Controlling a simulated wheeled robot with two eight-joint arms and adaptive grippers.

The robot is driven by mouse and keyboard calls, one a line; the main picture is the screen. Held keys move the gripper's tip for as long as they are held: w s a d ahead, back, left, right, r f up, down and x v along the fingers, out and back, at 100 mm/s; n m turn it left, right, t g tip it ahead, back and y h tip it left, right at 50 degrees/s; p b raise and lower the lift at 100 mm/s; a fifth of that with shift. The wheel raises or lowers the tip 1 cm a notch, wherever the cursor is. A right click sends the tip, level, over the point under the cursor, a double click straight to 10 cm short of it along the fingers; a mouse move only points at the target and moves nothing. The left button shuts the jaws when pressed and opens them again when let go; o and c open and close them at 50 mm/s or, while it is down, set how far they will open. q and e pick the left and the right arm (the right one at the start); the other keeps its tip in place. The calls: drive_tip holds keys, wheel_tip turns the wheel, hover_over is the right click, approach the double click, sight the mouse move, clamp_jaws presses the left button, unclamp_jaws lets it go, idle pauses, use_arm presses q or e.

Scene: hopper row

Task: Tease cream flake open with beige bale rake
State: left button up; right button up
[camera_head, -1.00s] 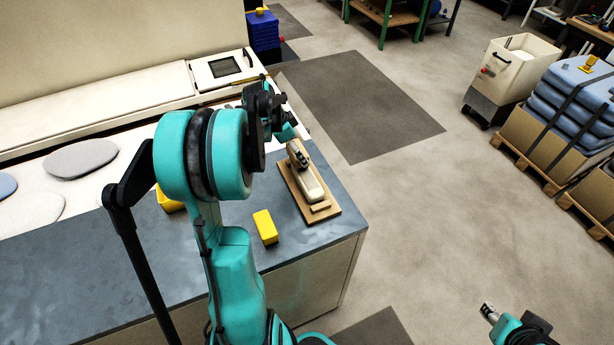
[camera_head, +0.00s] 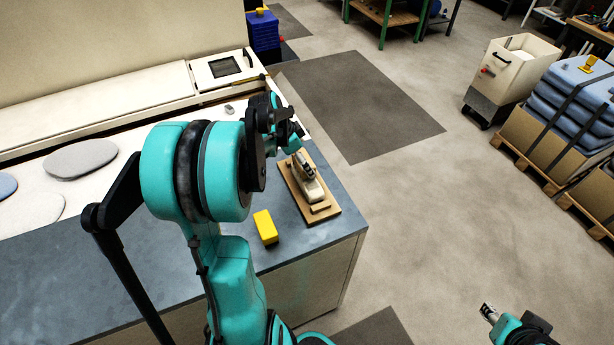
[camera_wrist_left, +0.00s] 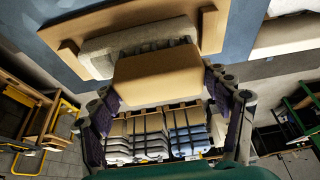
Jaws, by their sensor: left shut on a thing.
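The beige bale rake (camera_head: 314,191) lies on a wooden rack (camera_head: 325,212) near the bench's right end. My left gripper (camera_head: 307,172) is over it; in the left wrist view the jaws (camera_wrist_left: 165,88) are shut on its beige block (camera_wrist_left: 160,73). A pale grey, ridged part (camera_wrist_left: 140,38) shows beyond the block, in front of the wooden rack (camera_wrist_left: 90,28). I cannot tell whether the rake is clear of the rack.
A grey pad (camera_head: 80,159) and a blue pad (camera_head: 5,185) lie near the cream flake. A yellow block (camera_head: 265,227) stands on the grey benchtop (camera_head: 300,235) left of the rack.

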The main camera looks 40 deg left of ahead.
use_arm(q)
drive_tip(key=shift+d, duration=0.15)
drive_tip(key=shift+s+d, duration=0.35)
drive_tip(key=shift+d, duration=0.25)
drive_tip(key=shift+s+d, duration=0.3)
drive_tip(key=shift+d, duration=0.35)
drive_tip(key=shift+s+d, duration=0.35)
drive_tip(key=shift+d, duration=0.25)
drive_tip(key=shift+s+d+p, duration=0.15)
drive_tip(key=shift+s+d, duration=0.2)
drive_tip(key=shift+d, duration=0.3)
drive_tip(key=shift+s+d+p, duration=0.1)
drive_tip(key=shift+s+d, duration=0.25)
drive_tip(key=shift+d, duration=0.35)
drive_tip(key=shift+s+d+p, duration=0.15)
drive_tip(key=shift+s+d, duration=0.2)
drive_tip(key=shift+d, duration=0.3)
drive_tip(key=shift+d, duration=0.1)
drive_tip(key=shift+s+d, duration=0.15)
drive_tip(key=shift+d, duration=0.05)
drive_tip(key=shift+r, duration=0.15)
drive_tip(key=shift+r+p, duration=0.9)
